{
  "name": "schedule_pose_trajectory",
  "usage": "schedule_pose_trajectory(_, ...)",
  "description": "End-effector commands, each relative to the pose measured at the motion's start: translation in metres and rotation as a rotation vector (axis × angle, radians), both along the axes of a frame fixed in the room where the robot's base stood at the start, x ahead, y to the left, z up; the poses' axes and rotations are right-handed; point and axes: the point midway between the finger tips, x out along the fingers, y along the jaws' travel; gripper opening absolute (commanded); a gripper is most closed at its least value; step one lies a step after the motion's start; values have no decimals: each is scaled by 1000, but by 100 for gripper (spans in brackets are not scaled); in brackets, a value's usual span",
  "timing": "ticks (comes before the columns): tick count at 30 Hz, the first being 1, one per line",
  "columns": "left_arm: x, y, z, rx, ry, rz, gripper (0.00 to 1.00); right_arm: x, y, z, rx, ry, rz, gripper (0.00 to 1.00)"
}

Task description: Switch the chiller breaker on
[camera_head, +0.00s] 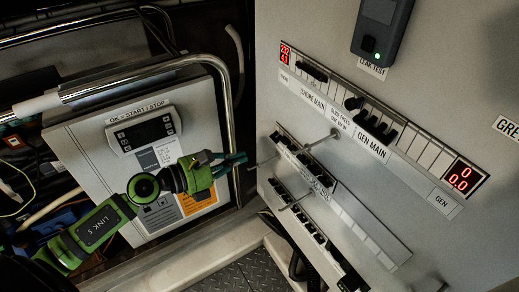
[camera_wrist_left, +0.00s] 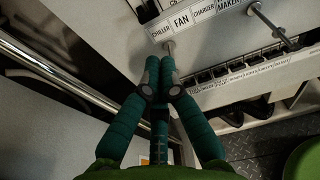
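The chiller breaker sits at the left end of a breaker row. In the left wrist view its label CHILLER (camera_wrist_left: 160,30) is readable at the top, with dark switches (camera_wrist_left: 146,9) cut off by the top edge. Whether its lever is on or off cannot be told. In the head view the row's left end (camera_head: 282,139) is on the white panel, its labels too small to read. My left gripper (camera_head: 244,163) has teal fingers and is just left of that row. In the left wrist view its fingertips (camera_wrist_left: 160,74) are together, empty, below the label. My right gripper is out of view.
A lower breaker row (camera_wrist_left: 235,68) runs right. A metal rail (camera_head: 160,70) and a controller box (camera_head: 146,133) stand at left.

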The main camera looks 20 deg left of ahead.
Motion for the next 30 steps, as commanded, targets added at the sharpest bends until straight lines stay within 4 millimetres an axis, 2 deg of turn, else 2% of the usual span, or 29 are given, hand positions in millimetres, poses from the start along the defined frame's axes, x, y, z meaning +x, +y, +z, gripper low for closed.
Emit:
schedule_pose_trajectory(9,38,-30,-1,-7,-2,1,0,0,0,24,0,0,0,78)
schedule_pose_trajectory(16,66,-51,-9,-4,-1,1,0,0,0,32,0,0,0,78)
schedule_pose_trajectory(21,74,-58,-13,-2,0,1,0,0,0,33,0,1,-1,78)
schedule_pose_trajectory(30,75,-59,-14,-2,1,0,0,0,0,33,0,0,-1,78)
